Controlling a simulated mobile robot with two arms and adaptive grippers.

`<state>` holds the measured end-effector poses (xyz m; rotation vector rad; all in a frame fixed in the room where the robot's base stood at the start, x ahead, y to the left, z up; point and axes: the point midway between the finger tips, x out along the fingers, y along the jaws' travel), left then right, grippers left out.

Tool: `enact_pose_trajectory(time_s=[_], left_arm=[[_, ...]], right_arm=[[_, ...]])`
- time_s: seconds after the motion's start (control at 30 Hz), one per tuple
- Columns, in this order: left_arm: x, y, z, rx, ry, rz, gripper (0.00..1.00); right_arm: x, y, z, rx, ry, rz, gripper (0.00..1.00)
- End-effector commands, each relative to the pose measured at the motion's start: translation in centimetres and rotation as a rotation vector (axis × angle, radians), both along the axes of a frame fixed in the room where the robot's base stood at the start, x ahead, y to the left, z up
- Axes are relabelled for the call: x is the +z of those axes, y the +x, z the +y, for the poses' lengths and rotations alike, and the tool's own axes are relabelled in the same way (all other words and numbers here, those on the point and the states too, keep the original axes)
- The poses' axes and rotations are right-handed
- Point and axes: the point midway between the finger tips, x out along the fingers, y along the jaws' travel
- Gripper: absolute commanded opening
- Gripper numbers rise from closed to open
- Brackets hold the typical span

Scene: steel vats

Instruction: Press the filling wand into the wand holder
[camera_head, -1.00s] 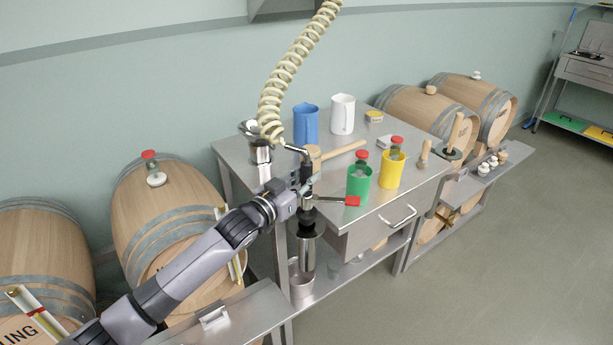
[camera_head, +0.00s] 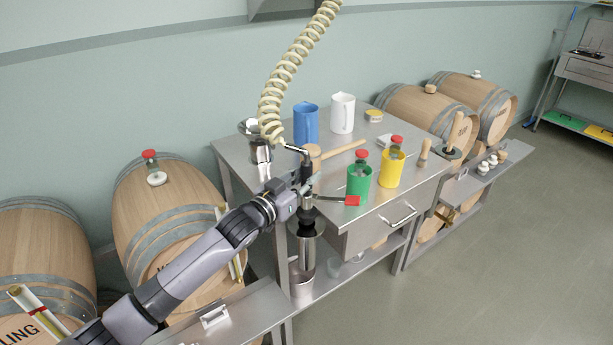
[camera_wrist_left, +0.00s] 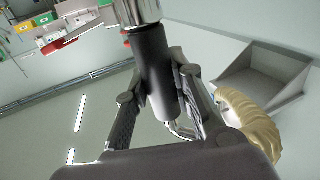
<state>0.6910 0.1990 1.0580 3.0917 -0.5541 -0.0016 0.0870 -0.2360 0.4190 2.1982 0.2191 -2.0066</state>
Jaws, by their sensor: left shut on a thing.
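My left gripper (camera_head: 305,187) is shut on the filling wand's dark grip. The filling wand (camera_head: 307,226) hangs close to upright at the near left corner of the steel table. Its bent steel top joins the coiled cream hose (camera_head: 270,110). A lever with a red end (camera_head: 351,201) sticks out to the right just below the gripper. In the left wrist view the dark grip (camera_wrist_left: 155,75) sits between the fingers. I cannot clearly tell the wand holder from the wand's dark and steel lower parts, nor how deep the wand sits. The right gripper is not in view.
The steel table (camera_head: 240,165) carries a blue jug (camera_head: 306,124), a white jug (camera_head: 342,113), a green cup (camera_head: 359,184), a yellow cup (camera_head: 391,169) and a mallet (camera_head: 340,150). A steel pot (camera_head: 302,286) stands below the wand. Barrels (camera_head: 185,215) flank the table.

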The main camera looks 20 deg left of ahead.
Motion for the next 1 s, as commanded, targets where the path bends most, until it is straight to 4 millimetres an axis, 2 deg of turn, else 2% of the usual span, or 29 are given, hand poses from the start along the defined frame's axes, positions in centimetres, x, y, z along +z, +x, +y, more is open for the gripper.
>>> enact_pose_trajectory(time_s=[1.0], left_arm=[[-1.8,0.0,0.0,-0.001,-0.001,-0.005,0.0]], right_arm=[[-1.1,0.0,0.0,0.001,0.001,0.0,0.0]])
